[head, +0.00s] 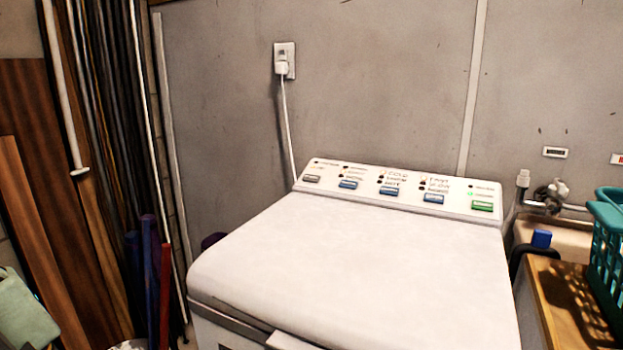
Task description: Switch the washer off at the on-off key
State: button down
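The white washer (350,265) stands against the grey wall with its lid closed. Its sloped control panel (330,189) runs along the back edge. The panel has a grey key (312,179) at the far left, three blue keys, one of them the middle blue key (389,191), and a green key (482,206) at the far right. A light by the green key looks lit green. The labels are too small to read surely, so I cannot tell which key is on-off. My gripper is not in view.
A white plug sits in the wall outlet (285,62), its cord running down behind the washer. A wooden surface (575,300) with a teal basket (608,250) stands at right, near a tap (550,195). Boards and poles lean at left. Space above the washer is clear.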

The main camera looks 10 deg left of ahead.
aim_at(310, 178)
jog(key=i+j+u, duration=0.25)
jog(key=i+j, duration=0.65)
jog(key=j, duration=0.15)
